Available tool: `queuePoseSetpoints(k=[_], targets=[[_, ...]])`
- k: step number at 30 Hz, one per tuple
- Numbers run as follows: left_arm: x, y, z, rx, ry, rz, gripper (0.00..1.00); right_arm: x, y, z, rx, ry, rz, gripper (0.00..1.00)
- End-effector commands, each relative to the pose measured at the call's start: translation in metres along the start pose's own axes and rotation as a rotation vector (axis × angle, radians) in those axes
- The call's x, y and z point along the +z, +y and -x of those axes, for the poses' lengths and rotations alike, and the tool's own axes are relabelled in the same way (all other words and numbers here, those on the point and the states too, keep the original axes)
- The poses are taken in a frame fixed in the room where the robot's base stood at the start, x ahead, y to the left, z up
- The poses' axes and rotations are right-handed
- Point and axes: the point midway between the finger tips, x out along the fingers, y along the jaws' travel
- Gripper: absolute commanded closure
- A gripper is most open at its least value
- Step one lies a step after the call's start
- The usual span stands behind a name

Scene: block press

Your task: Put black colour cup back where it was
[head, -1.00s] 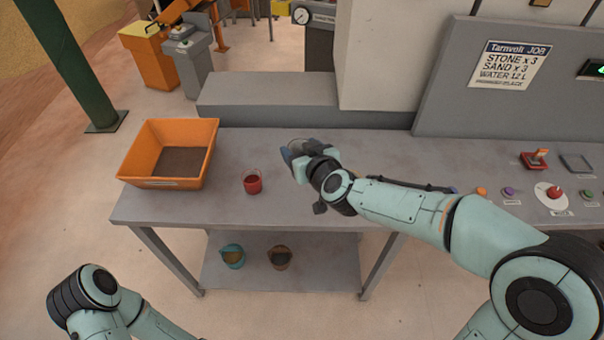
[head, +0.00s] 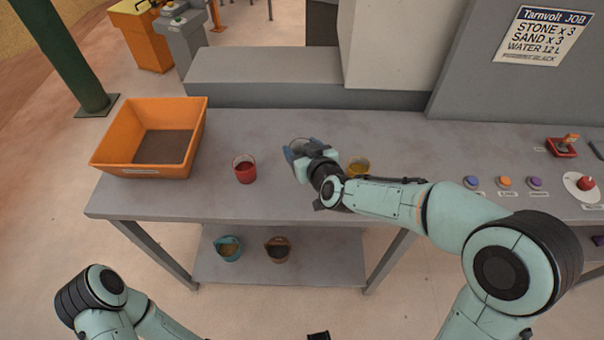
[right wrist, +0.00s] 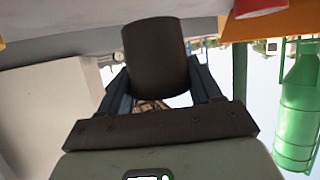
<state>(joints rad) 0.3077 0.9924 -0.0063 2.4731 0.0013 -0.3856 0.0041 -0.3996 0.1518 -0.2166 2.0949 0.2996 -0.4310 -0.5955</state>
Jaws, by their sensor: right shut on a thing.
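My right gripper (head: 297,156) is shut on the black cup, above the tabletop left of the yellow cup. In the head view the gripper mostly hides the cup, and only its thin handle shows. In the right wrist view the dark cup (right wrist: 155,50) sits between the fingers of my right gripper (right wrist: 160,78). I cannot tell whether the cup touches the table.
A red cup (head: 244,170) and a yellow cup (head: 358,167) stand on the grey table (head: 260,205). An orange tray (head: 197,138) is at the left. A teal cup (head: 228,248) and a brown cup (head: 278,249) are on the lower shelf. Buttons (head: 504,183) line the right side.

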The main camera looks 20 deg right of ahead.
Motion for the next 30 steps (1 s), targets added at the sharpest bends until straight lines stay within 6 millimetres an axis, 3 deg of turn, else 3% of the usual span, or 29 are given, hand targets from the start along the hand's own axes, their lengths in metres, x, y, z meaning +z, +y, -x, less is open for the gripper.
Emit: queuePoseSetpoints(k=[1,7,15,28,29,30], targets=[[0.000,-0.002,-0.006,0.000,-0.001,0.000,1.00,0.011,0.000,-0.004,0.000,-0.002,0.001,0.79],[0.000,-0.003,-0.009,-0.001,-0.002,0.000,1.00,0.023,0.000,-0.010,0.001,0.001,-0.001,0.79],[0.001,-0.007,-0.020,-0.002,-0.006,0.001,1.00,0.058,-0.001,-0.024,-0.001,0.001,0.000,0.79],[0.000,-0.008,-0.023,-0.001,-0.004,0.002,1.00,0.063,-0.001,-0.026,-0.001,0.003,-0.001,0.79],[0.000,-0.008,-0.023,-0.001,-0.003,0.001,1.00,0.062,-0.001,-0.026,-0.001,0.002,-0.001,0.30],[0.000,-0.008,-0.022,-0.001,-0.003,0.001,1.00,0.062,-0.001,-0.026,-0.001,0.002,-0.001,0.16]])
